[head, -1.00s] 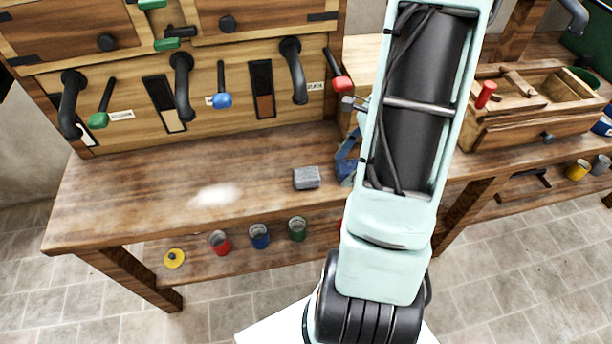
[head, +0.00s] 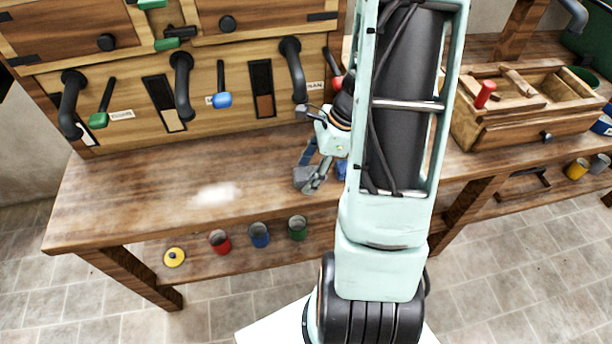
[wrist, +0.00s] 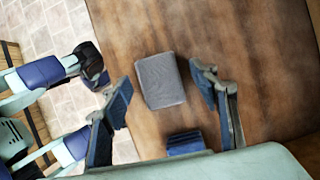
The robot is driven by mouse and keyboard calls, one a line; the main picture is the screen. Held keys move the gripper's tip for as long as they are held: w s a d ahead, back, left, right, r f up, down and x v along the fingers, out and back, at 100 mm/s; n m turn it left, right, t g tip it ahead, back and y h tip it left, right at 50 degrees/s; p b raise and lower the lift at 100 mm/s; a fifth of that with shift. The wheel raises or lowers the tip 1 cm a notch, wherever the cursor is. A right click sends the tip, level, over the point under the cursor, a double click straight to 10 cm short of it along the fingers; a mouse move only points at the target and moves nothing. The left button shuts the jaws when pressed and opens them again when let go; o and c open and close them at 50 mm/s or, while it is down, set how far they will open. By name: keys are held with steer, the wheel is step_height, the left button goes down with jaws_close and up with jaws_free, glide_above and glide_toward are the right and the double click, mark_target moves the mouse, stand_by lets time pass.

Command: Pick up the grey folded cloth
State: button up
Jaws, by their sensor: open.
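The grey folded cloth (wrist: 160,82) lies flat on the wooden bench top (wrist: 215,30). In the wrist view it sits between the two spread fingers of my gripper (wrist: 165,95), with a gap on each side. The gripper is open and empty. In the head view my gripper (head: 318,172) is over the cloth (head: 303,178), and its fingers hide the cloth's right part. I cannot tell how high the fingertips are above the bench. A small blue block-like thing (wrist: 185,142) shows near the gripper's palm in the wrist view.
A white powdery patch (head: 216,195) is on the bench to the left. Handles and levers (head: 221,90) are on the panel behind. Red, blue and green cups (head: 260,235) stand on the lower shelf. A wooden box (head: 525,120) is at right. The bench's left part is mostly clear.

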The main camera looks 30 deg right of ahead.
steer(key=shift+c, duration=0.4)
steer(key=c, duration=1.2)
steer(key=shift+o, duration=0.2)
steer(key=shift+r, duration=0.15)
